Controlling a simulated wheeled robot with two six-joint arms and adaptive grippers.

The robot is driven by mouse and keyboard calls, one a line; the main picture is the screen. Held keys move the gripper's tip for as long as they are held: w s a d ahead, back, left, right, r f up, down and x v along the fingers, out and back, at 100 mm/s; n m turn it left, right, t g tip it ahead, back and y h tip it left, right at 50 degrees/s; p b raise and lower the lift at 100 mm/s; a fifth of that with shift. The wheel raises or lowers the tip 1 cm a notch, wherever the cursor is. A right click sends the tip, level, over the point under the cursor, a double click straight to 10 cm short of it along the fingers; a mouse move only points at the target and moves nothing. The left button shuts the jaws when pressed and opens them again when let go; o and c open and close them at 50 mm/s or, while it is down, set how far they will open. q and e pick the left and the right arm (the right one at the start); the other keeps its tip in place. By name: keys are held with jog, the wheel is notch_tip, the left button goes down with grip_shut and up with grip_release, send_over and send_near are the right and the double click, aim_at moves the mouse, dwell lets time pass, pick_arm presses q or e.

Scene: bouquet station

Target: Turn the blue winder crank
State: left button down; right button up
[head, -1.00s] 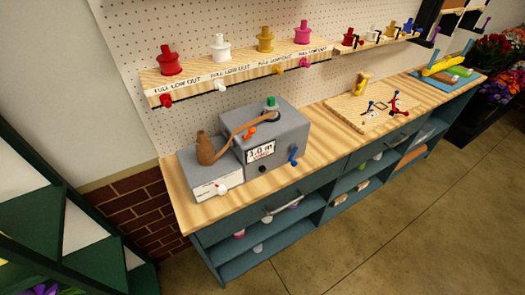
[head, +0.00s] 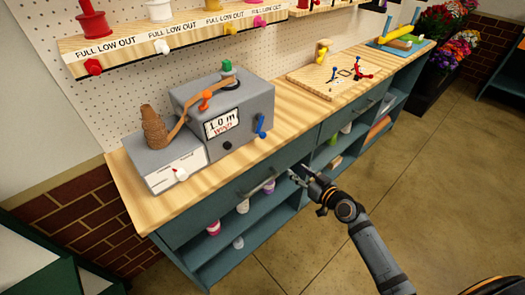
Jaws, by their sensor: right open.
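The blue winder crank (head: 261,126) sticks out of the front right of the grey winder box (head: 240,100) on the wooden bench. A display reading 1.0 m (head: 222,123) and a black knob (head: 227,145) are on the same front face. My right gripper (head: 302,172) is open and empty in front of the bench, below and to the right of the crank and apart from it. Its fingers point toward the cabinet front. My left gripper is not in view.
A brown twine cone (head: 154,128) stands on a lower grey box with a white knob (head: 181,174). A drawer handle (head: 258,188) juts out near my gripper. A wooden board (head: 335,75) with small red and blue parts lies farther right. The bench front strip is clear.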

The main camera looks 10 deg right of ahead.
aim_at(265, 136)
jog(key=s+a+r+n+t+y+b, duration=0.15)
jog(key=a+r+n+y, duration=0.35)
jog(key=r, duration=0.7)
jog(key=w+a+p, duration=0.1)
jog(key=w+a, duration=0.1)
jog(key=w, duration=0.1)
jog(key=w+a+m+p, duration=0.1)
jog(key=w+a, duration=0.1)
jog(key=w, duration=0.1)
jog(key=w+a+m+h+p, duration=0.1)
jog(key=w+a, duration=0.1)
jog(key=w, duration=0.1)
jog(key=shift+w+r, duration=0.1)
jog(key=shift+w, duration=0.05)
jog(key=shift+d, duration=0.1)
grip_shut()
